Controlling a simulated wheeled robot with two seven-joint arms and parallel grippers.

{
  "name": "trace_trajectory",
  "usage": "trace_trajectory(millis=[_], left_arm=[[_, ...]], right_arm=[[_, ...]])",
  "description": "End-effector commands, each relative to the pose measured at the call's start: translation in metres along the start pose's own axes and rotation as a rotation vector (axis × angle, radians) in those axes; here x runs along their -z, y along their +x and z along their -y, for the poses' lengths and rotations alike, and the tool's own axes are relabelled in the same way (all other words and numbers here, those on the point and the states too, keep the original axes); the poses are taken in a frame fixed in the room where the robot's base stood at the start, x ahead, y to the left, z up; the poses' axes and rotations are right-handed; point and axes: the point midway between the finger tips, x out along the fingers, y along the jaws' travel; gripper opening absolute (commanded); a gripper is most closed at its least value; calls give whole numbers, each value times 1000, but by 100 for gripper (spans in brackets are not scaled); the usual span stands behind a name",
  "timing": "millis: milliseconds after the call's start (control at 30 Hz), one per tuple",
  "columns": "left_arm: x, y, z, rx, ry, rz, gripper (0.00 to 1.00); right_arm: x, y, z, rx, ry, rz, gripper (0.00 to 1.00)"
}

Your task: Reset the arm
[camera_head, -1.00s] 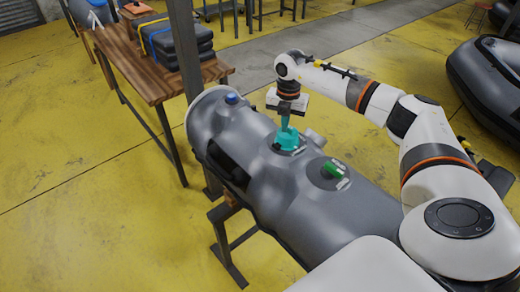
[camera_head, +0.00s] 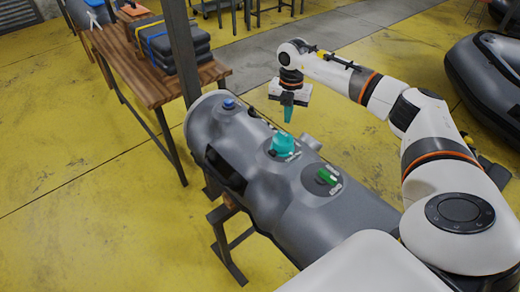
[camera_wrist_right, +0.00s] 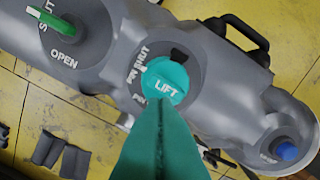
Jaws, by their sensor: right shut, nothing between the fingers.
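My right gripper (camera_head: 288,114) hangs above the grey machine body (camera_head: 350,215), pointing down, its teal fingers shut and empty. It is apart from the round teal knob (camera_head: 283,146), which sits on top of the body. In the right wrist view the shut fingers (camera_wrist_right: 160,112) reach up from the bottom edge and overlap the near edge of the knob (camera_wrist_right: 172,72), which reads LIFT. The word SHUT shows on the plate beside it. My left gripper is not in view.
A green handle (camera_head: 327,177) marked OPEN and a blue knob (camera_head: 229,104) sit on the same body. A wooden table (camera_head: 140,72) with stacked dark bundles (camera_head: 172,45) stands at the left behind a post. A black inflatable boat (camera_head: 490,80) lies at the right.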

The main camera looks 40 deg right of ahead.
Motion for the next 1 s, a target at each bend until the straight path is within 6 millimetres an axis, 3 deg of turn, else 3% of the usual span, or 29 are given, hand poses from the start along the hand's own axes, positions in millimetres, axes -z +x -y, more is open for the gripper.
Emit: trace_trajectory(millis=[100, 600, 700, 767, 867, 1000], left_arm=[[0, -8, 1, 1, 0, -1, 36], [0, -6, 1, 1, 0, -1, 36], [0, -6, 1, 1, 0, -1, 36], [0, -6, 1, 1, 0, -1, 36], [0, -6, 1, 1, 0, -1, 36], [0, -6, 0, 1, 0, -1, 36]], right_arm=[[-1, -10, 1, 1, -4, 2, 0], [-3, -7, 2, 0, -7, 5, 0], [-11, -2, 11, 28, -31, 19, 0], [-23, 5, 25, 75, -69, 40, 0], [-62, 20, 63, 219, -163, 107, 0], [-145, 30, 128, 533, -290, 251, 0]])
